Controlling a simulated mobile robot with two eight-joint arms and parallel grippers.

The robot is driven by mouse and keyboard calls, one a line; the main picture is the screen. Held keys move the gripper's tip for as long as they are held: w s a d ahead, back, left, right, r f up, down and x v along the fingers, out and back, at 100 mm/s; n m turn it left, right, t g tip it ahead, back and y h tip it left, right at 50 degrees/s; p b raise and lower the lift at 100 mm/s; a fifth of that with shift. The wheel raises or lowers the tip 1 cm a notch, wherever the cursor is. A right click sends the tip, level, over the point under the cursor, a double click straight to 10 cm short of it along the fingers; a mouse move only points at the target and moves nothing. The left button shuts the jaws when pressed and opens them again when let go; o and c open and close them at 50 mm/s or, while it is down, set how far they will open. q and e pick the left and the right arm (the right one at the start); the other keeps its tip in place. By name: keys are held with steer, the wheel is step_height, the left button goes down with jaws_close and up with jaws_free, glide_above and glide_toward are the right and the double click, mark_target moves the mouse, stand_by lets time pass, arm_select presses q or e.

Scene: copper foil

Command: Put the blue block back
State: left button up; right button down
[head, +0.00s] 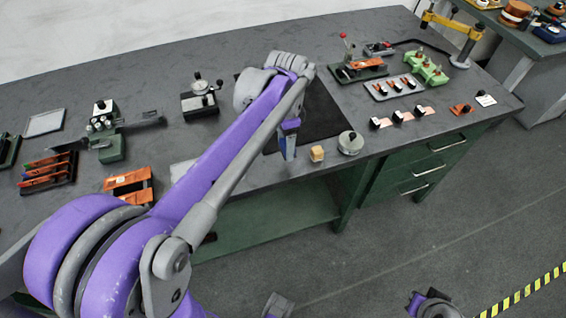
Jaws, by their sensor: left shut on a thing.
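My left arm reaches from the lower left across the workbench (230,100). My left gripper (287,148) points down at the front part of the bench, near the edge of a dark mat (322,112). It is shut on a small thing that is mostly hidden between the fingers. Bluish colour shows there, but I cannot make out the blue block's outline or whether it touches the bench. My right gripper does not show clearly.
A small tan block (317,154) and a round grey knobbed weight (350,143) stand just right of the gripper. A grey tray (394,88) and green fixture (427,68) lie farther right. An orange rack (130,184) and a black-knobbed device (199,98) stand left.

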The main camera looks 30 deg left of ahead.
mark_target(285, 166)
arm_select(q)
step_height(285, 166, down, 3)
steer(key=shift+w+r, duration=0.1)
steer(key=shift+r, duration=0.1)
steer(key=shift+f, duration=2)
steer(key=shift+f+b, duration=0.1)
steer(key=shift+b, duration=0.2)
steer(key=o, duration=1.3)
